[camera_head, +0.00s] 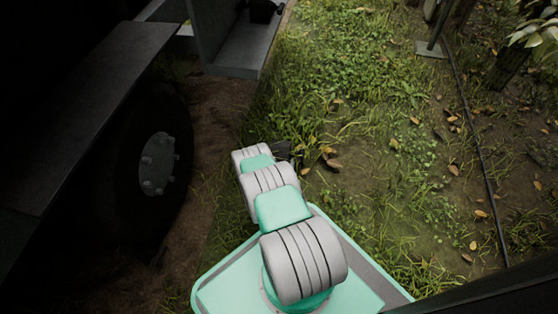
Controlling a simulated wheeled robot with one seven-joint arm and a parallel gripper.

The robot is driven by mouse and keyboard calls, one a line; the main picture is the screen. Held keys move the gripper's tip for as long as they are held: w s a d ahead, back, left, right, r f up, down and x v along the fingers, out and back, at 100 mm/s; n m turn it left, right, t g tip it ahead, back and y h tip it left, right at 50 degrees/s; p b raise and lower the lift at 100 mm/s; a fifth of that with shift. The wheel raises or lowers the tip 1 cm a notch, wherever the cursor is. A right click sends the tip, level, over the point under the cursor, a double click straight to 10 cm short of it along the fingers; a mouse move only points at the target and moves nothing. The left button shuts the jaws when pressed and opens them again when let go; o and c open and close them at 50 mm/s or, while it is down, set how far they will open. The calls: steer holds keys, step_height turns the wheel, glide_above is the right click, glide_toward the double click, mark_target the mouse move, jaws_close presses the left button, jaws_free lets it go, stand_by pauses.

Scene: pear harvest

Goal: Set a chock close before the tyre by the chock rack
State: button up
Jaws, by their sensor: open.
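The dark tyre (120,190) stands at the left in deep shadow, with a grey bolted hub (157,163). A grey metal rack (236,62) hangs past the tyre at the top, and a black chock-like object (265,10) sits in it, cut by the top edge. A dark shape (155,252) lies on the soil against the tyre's near foot; it may be a chock, but shadow hides its form. My gripper (284,149) is a small dark shape beyond my arm, over the grass right of the tyre. It is open, and no object shows in it; its fingers are mostly hidden.
A grey fender plate (95,110) overhangs the tyre. A strip of bare soil (215,110) runs beside it, with open grass (350,60) to the right. A dark hose (470,130), a post on a base plate (430,49) and a trunk (510,70) stand at the right.

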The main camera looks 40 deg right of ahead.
steer(key=shift+r, duration=0.1)
